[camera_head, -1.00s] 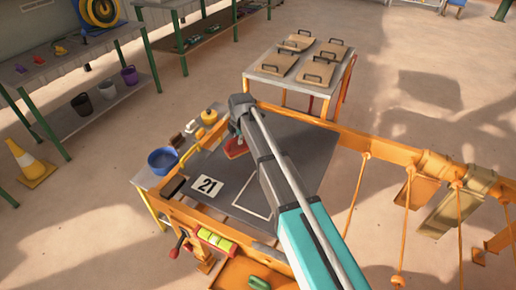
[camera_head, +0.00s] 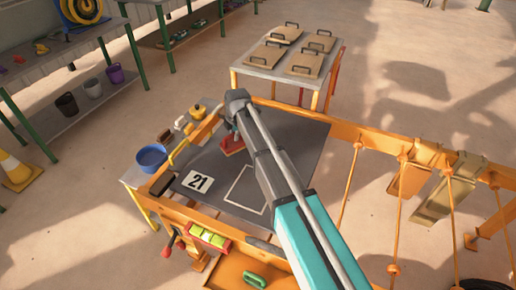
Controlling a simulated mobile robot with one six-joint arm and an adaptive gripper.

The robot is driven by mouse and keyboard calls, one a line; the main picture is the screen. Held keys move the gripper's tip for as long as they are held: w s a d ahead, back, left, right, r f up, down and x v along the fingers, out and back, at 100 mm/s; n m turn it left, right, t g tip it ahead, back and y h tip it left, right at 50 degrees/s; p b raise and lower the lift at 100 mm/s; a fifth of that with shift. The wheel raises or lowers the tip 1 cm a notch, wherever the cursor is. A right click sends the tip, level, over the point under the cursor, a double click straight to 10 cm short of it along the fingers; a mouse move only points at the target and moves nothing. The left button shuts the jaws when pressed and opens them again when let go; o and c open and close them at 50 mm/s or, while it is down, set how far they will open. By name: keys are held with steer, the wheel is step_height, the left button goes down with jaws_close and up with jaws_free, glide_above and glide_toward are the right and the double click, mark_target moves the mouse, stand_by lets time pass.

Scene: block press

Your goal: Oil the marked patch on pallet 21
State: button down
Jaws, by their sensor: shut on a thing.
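Pallet 21 is a dark grey board (camera_head: 290,133) in an orange frame, with a white card reading 21 (camera_head: 198,182) at its near left. A white square outline (camera_head: 238,198) marks the patch on the board; my arm covers its right side. My gripper (camera_head: 232,136) is over the far left part of the board, largely hidden behind my arm. It is shut on a red tool (camera_head: 231,147), which is low over the board, away from the outline. I cannot tell whether the tool touches the board.
A side table at the left holds a blue bowl (camera_head: 151,157) and a yellow pot (camera_head: 197,111). Orange rails with hanging ropes (camera_head: 398,200) stand at the right. A table with several brown handled boards (camera_head: 303,63) stands behind. A green handle (camera_head: 255,280) is at the front.

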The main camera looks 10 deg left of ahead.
steer(key=w+d+f+b, duration=0.2)
steer(key=d+f+b, duration=0.3)
steer(key=d+f, duration=0.1)
steer(key=shift+w+d, duration=0.2)
steer(key=shift+d, duration=0.65)
steer(key=shift+f, duration=0.15)
